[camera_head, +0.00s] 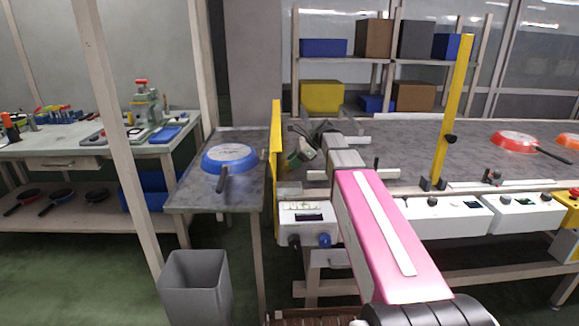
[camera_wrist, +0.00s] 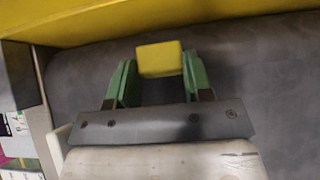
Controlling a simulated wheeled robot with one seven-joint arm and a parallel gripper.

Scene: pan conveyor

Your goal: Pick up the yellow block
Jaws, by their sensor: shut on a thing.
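The yellow block (camera_wrist: 160,58) shows in the wrist view, small and box-shaped, between the two green fingers of my gripper (camera_wrist: 159,66). The fingers are shut on its left and right sides. In the head view my gripper (camera_head: 299,157) is over the grey conveyor near its left end, close to the tall yellow panel. I cannot make out the block there. I cannot tell from these views whether the block is clear of the surface below.
The yellow panel (camera_head: 276,150) stands just left of my gripper. Left of it a side table (camera_head: 190,193) holds a blue pan (camera_head: 230,158). A red pan (camera_head: 514,141) lies on the conveyor (camera_head: 405,150) at right, beyond a yellow post (camera_head: 453,110). A grey bin (camera_head: 194,285) stands below.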

